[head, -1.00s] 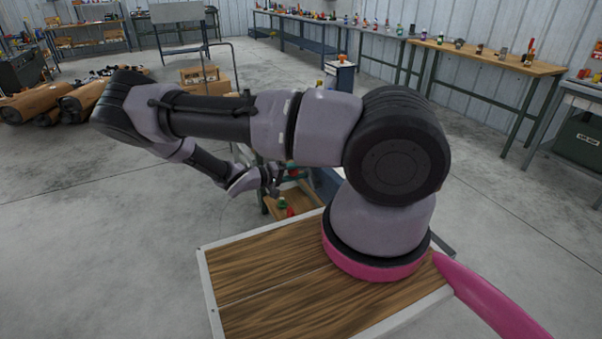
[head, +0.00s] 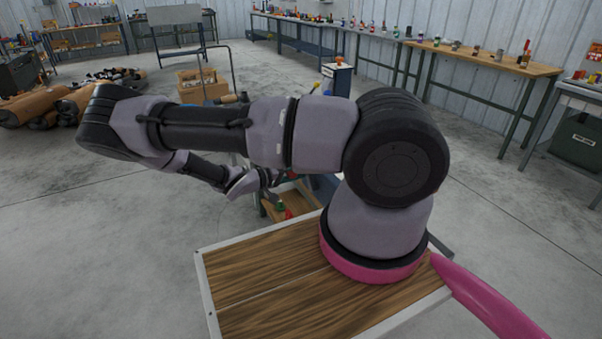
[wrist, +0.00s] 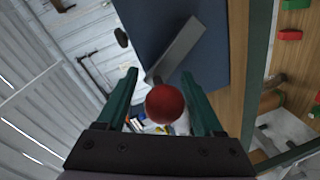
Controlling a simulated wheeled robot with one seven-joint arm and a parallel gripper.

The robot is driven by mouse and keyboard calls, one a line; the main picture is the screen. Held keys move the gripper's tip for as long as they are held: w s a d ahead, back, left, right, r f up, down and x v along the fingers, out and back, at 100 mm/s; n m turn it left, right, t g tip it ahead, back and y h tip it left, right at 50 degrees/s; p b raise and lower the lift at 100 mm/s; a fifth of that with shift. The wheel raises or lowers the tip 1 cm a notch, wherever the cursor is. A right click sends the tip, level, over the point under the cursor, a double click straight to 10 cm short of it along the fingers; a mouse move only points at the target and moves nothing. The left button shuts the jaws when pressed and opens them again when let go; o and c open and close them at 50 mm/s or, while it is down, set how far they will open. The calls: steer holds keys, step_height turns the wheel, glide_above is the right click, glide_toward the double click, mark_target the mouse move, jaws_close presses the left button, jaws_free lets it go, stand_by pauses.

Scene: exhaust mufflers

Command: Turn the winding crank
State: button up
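The winding crank shows in the wrist view as a flat grey metal arm (wrist: 178,47) against a dark blue panel (wrist: 150,22), with a round red knob (wrist: 166,104) nearer the camera. My gripper (wrist: 160,74) has its two dark green fingers apart, one on each side of the red knob. Gaps show between the knob and both fingers. In the head view my gripper (head: 270,178) is small and low behind my arm. The crank cannot be made out there, and my arm covers much of that area.
A wooden tray (head: 300,203) with small red and green items lies just beyond my gripper. Cardboard boxes (head: 200,92) and a bent metal post stand behind. Workbenches (head: 490,60) line the back wall. Open concrete floor lies at the left.

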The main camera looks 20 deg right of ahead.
steer(key=shift+a, duration=0.1)
steer(key=s+a+r, duration=0.1)
steer(key=a, duration=0.9)
steer(key=shift+a+r, duration=0.25)
stand_by(1.1)
